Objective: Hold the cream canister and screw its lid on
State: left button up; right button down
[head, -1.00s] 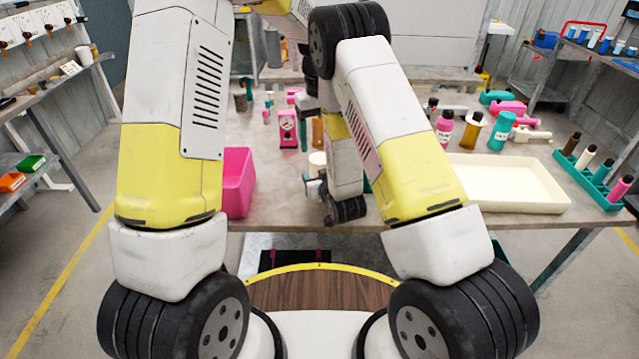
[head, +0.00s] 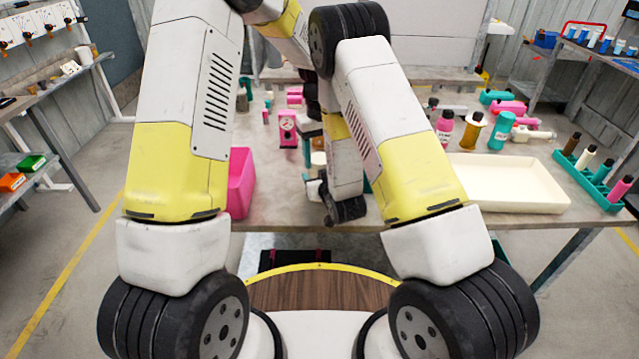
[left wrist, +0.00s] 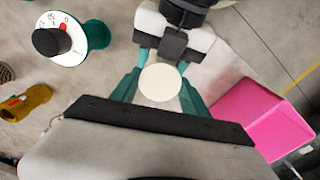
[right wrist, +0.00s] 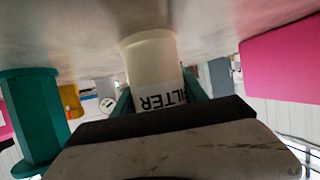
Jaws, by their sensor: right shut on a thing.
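The cream canister (right wrist: 150,60) stands on the table, with FILTER on its label, upside down in the right wrist view. My right gripper (right wrist: 157,92) is shut on it, teal fingers at both sides. In the left wrist view a flat, pale round top (left wrist: 160,83) faces up; it looks like the lid on the canister, but I cannot tell whether it is tight. My left gripper (left wrist: 158,77) is over it, teal fingers open on either side. In the head view the left gripper (head: 308,128) is above the canister (head: 318,158), which is mostly hidden.
A pink bin (head: 239,182) is at the table's left front, and a cream tray (head: 505,183) at the right. A pink dial device (head: 288,128) stands behind the grippers. Several bottles, including a teal one (head: 502,130), stand at right. A teal dial device (left wrist: 85,40) is nearby.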

pick_arm(q)
jog(key=c, duration=0.4)
jog(key=m, duration=0.6)
jog(key=shift+m, duration=0.4)
jog(key=o, duration=1.5)
jog(key=shift+r, duration=2.25)
